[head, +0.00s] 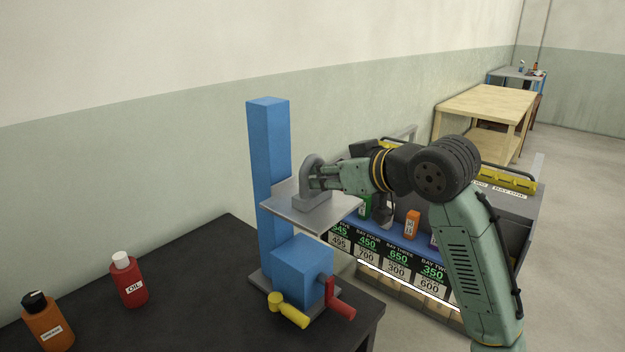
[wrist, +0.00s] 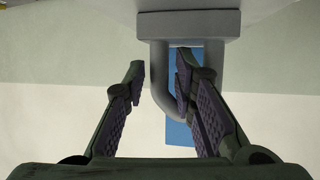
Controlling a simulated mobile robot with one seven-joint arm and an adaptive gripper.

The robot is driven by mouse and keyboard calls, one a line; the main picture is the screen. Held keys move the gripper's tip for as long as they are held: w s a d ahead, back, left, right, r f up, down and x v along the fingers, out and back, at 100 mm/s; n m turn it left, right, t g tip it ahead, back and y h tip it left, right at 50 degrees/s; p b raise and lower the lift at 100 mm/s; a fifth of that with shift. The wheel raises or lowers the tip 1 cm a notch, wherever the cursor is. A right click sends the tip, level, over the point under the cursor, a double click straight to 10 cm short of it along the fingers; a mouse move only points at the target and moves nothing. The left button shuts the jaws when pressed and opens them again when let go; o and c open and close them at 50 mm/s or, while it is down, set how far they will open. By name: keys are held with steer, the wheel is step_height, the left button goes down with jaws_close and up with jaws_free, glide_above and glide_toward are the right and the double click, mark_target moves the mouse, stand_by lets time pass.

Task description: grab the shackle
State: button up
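The grey shackle (head: 312,164) stands upright on a grey block base (head: 311,201), on the grey plate (head: 277,210) of a blue stand. My gripper (head: 318,176) reaches it from the right, with its fingertips at the loop. The wrist view, upside down, shows the shackle (wrist: 158,78) hanging from its base as a U. My gripper (wrist: 160,67) is open there. Its left finger is outside the loop. Its right fingertip overlaps the opening, so one leg shows between the fingers. I cannot tell whether either finger touches it.
The blue stand's column (head: 268,150) rises behind the plate. A red crank (head: 340,308) and a yellow handle (head: 290,314) stick out below. A red oil bottle (head: 128,281) and an orange bottle (head: 48,322) stand on the dark bench (head: 190,290). A labelled bay rack (head: 390,262) lies behind.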

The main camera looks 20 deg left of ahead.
steer(key=shift+w+a+f, duration=0.1)
jaws_close()
stand_by(0.6)
